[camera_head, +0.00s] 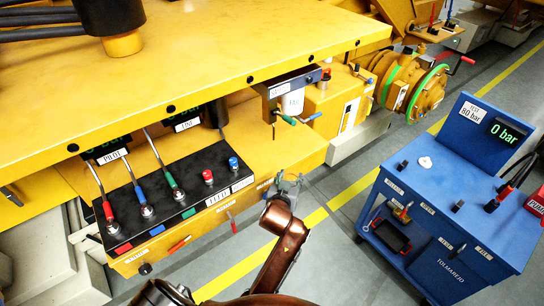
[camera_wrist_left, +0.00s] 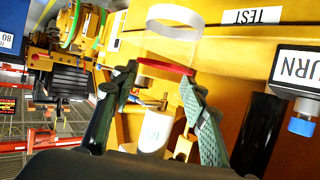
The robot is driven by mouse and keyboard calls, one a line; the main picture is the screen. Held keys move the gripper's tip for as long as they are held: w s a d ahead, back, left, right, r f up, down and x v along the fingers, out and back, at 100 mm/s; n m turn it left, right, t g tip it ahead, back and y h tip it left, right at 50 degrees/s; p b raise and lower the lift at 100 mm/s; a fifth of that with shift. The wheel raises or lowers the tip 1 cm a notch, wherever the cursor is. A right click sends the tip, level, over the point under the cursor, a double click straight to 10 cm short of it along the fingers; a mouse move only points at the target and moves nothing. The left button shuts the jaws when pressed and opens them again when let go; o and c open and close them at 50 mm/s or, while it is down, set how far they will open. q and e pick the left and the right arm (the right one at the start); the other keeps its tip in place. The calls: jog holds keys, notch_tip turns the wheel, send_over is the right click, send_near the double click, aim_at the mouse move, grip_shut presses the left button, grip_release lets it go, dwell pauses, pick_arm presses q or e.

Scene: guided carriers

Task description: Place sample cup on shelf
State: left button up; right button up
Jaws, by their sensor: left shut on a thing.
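My left gripper (camera_wrist_left: 160,88) is shut on a see-through sample cup (camera_wrist_left: 168,48) with a white ring at one end and a red band between the fingertips. In the head view, my left gripper (camera_head: 289,184) is small, beside the front edge of the yellow machine. The cup's clear wall is hard to make out there. A blue cart (camera_head: 445,205) stands to the right, apart from the gripper. Its lower shelf (camera_head: 411,262) holds a dark tray (camera_head: 390,236). I cannot tell whether this is the task's shelf. My right gripper is not in view.
The yellow machine (camera_head: 190,55) fills the left, with a black lever panel (camera_head: 160,205) on its lower ledge. A white canister (camera_head: 293,101) hangs under its top plate; a flanged drum (camera_head: 410,85) stands behind. Floor lies clear between machine and cart.

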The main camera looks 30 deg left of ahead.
pick_arm(q)
jog(key=w+r+n+y+p, duration=0.1)
jog(key=w+r+p, duration=0.2)
jog(key=w+r, duration=0.65)
jog(key=a+f+p, duration=0.1)
jog(key=a+f, duration=0.2)
jog(key=a, duration=0.1)
jog(key=w+a+f+p, duration=0.1)
jog(key=a+f+p, duration=0.1)
jog(key=a+f, duration=0.2)
jog(key=a+f+p, duration=0.2)
jog(key=a+f, duration=0.1)
jog(key=a, duration=0.3)
jog(key=shift+w+f, duration=0.3)
jog(key=shift+w, duration=0.1)
jog(key=shift+d+f, duration=0.1)
jog(key=shift+f, duration=0.25)
jog(key=shift+f, duration=0.15)
jog(key=o, duration=1.2)
